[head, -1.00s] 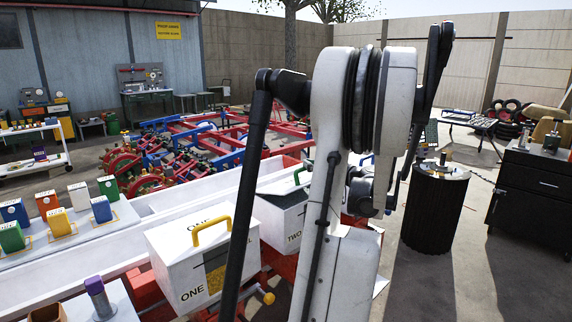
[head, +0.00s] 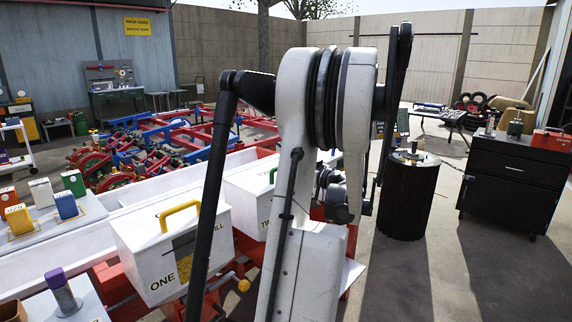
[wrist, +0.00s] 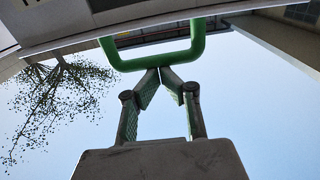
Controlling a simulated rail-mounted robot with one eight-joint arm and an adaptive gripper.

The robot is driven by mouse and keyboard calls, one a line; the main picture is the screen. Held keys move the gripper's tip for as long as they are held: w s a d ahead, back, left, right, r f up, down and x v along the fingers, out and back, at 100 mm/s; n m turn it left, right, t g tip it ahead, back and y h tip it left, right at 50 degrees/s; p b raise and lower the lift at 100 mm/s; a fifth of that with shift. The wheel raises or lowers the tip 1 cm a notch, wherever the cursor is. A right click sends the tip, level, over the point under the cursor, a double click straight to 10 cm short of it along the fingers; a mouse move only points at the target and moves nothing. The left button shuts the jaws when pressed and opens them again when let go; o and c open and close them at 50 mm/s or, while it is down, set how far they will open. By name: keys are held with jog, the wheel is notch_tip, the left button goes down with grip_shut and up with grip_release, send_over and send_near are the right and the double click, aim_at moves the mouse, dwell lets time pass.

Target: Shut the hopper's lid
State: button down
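Two white hoppers stand side by side in the head view. The nearer hopper, marked ONE (head: 153,262), has a yellow handle (head: 180,212) on its top. The second hopper (head: 248,205), marked TWO, is partly hidden behind my arm, with a bit of green handle (head: 272,174) showing. How far its lid is open cannot be told. In the wrist view a green handle (wrist: 150,62) hangs from a pale surface against the sky. My gripper (wrist: 161,70) has its two fingertips together right at the handle's bar; nothing shows between them. The head view hides my gripper behind the arm.
A black drum (head: 408,205) stands right of my arm, with a black cabinet (head: 512,180) farther right. A white bench with small coloured boxes (head: 66,205) is at left. Red and blue frames (head: 150,140) fill the back. Open floor lies at right.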

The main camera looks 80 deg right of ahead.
jog(key=shift+a+f, duration=0.15)
jog(key=shift+f, duration=0.4)
notch_tip(320, 180, up, 5)
jog(key=p, duration=0.3)
jog(key=s+a+f, duration=0.4)
jog(key=s+f, duration=0.1)
jog(key=s, duration=0.3)
jog(key=shift+a, duration=0.4)
jog(key=shift+f, duration=0.1)
